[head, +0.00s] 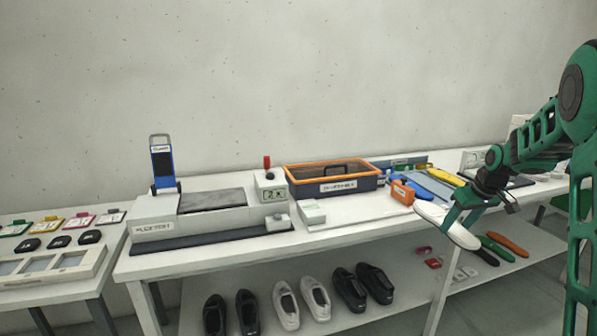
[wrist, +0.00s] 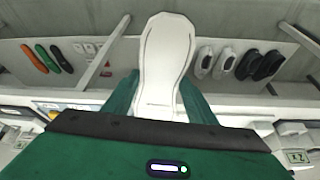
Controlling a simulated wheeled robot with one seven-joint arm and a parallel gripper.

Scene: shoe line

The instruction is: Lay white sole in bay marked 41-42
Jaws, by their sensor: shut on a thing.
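The white sole (head: 446,226) is held in my green gripper (head: 463,211), out over the front edge of the bench at the right. In the wrist view the sole (wrist: 166,55) points away from my gripper (wrist: 160,100), with one green finger on each side of its near end. The fingers are shut on it. Blue and yellow pieces lie on the bench behind the sole, partly hidden by my arm. I cannot read any 41-42 marking, so I cannot tell which bay bears it.
An orange box (head: 402,192) stands just behind the sole. An orange-rimmed crate (head: 337,183) and a flex-test machine (head: 208,216) stand further left. Shoes and coloured soles lie on the lower shelf (head: 395,282). The bench front between machine and sole is mostly clear.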

